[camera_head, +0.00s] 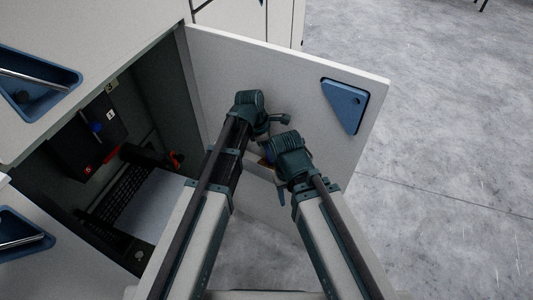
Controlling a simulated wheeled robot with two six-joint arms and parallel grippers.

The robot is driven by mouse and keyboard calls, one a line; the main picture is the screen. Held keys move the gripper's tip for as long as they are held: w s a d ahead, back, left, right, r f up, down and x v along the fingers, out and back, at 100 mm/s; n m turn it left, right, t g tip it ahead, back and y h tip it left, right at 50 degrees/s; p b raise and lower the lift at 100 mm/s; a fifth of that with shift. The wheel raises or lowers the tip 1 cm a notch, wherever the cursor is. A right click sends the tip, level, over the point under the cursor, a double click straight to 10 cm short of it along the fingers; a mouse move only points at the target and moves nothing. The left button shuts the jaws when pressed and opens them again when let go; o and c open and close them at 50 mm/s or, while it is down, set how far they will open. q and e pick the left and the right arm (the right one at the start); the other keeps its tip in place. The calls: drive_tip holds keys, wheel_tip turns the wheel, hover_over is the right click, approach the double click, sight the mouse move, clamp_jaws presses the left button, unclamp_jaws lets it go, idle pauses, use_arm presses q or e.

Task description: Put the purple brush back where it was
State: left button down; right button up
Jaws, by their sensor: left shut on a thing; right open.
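I cannot make out a purple brush anywhere in the head view. My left gripper (273,121) is in front of the inner face of the open cabinet door (225,75). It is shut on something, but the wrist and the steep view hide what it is. My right gripper (270,163) is lower, close beside the left one, and open. Its fingers are mostly hidden behind its wrist, and a small brownish patch shows by them. The open cabinet (155,85) stands to the left of both grippers.
Inside the cabinet are a dark box (75,150) with a red part, a number label (110,115), a black grid crate (120,195) and a small red item (176,160). The door has a blue triangular recess (343,106). Bare concrete floor (450,130) lies right.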

use_arm(q)
drive_tip(key=shift+s+d+r, duration=0.1)
drive_tip(key=shift+d, duration=0.05)
drive_tip(key=shift+f, duration=0.25)
drive_tip(key=c, duration=0.5)
unclamp_jaws()
drive_tip(key=shift+c, duration=0.2)
drive_tip(key=p+v, duration=1.3)
drive_tip(key=v, duration=0.1)
drive_tip(key=shift+s+d, duration=0.2)
